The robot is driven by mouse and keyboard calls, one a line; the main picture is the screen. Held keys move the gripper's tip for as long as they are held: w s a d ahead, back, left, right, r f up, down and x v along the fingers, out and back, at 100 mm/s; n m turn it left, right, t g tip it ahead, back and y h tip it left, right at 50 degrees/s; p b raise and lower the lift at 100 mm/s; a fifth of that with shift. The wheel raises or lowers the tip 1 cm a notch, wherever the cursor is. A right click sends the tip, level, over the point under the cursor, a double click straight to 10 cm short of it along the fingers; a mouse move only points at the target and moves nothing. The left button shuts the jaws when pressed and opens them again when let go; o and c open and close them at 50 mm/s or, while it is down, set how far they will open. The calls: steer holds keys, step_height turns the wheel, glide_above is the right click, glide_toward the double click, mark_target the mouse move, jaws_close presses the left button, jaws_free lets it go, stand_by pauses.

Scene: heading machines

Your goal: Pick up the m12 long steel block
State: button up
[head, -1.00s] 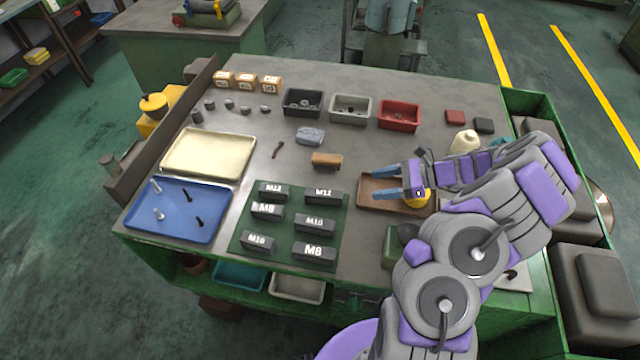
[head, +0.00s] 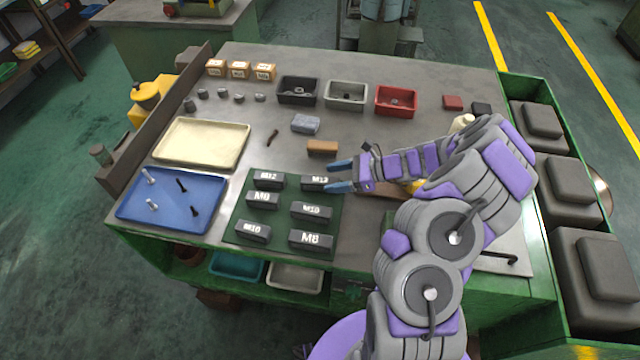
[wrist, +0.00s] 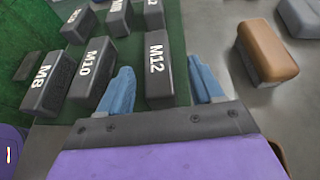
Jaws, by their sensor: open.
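The m12 long steel block (head: 311,183) is a dark grey bar with white M12 lettering, at the far right of the green mat (head: 287,222). In the wrist view the M12 block (wrist: 158,80) shows between my two blue fingers. My gripper (head: 340,177) is open and empty at the block's right end, one fingertip overlapping that end in the head view. It also shows in the wrist view (wrist: 160,72). I cannot tell how high the fingers are above the mat. A second M12 block (head: 268,180) sits to the left on the same mat.
Other marked blocks, such as M10 (head: 311,212) and M8 (head: 311,239), stand on the mat. A brown block (head: 322,148) lies just beyond my gripper, with a grey-blue block (head: 306,124) behind. A blue tray (head: 170,199) with bolts is at left.

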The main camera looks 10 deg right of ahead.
mark_target(325, 180)
steer(key=b+x, duration=0.1)
steer(key=x, duration=0.4)
steer(key=shift+s, duration=0.15)
steer(key=shift+d, duration=0.1)
jaws_close()
stand_by(0.4)
